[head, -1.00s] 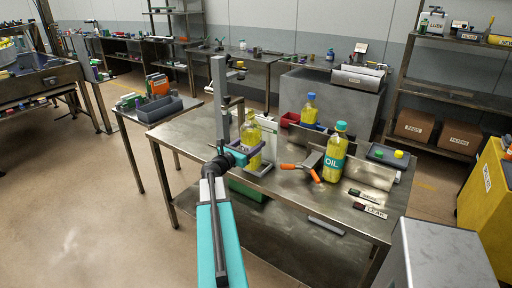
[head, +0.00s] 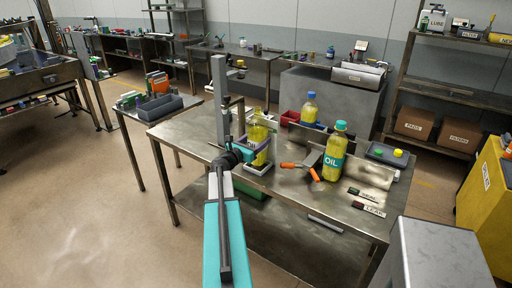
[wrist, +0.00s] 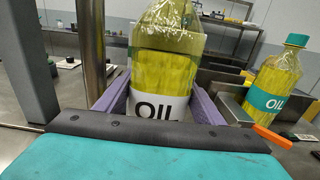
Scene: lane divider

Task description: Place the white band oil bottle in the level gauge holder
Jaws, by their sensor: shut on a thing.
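The white band oil bottle (wrist: 160,75), yellow with a white OIL label, stands upright between the purple fingers of my gripper (wrist: 160,108) in the wrist view. The fingers are shut on it from both sides. In the head view the bottle (head: 257,131) is near the table's left back part, beside a tall grey post, with my gripper (head: 259,150) around its lower half.
A teal band oil bottle (head: 334,152) stands to the right, with an orange-handled tool (head: 301,167) beside it. A blue-capped bottle (head: 309,108) stands behind. The grey post (head: 220,100) rises close to my gripper's left. The table's front left is clear.

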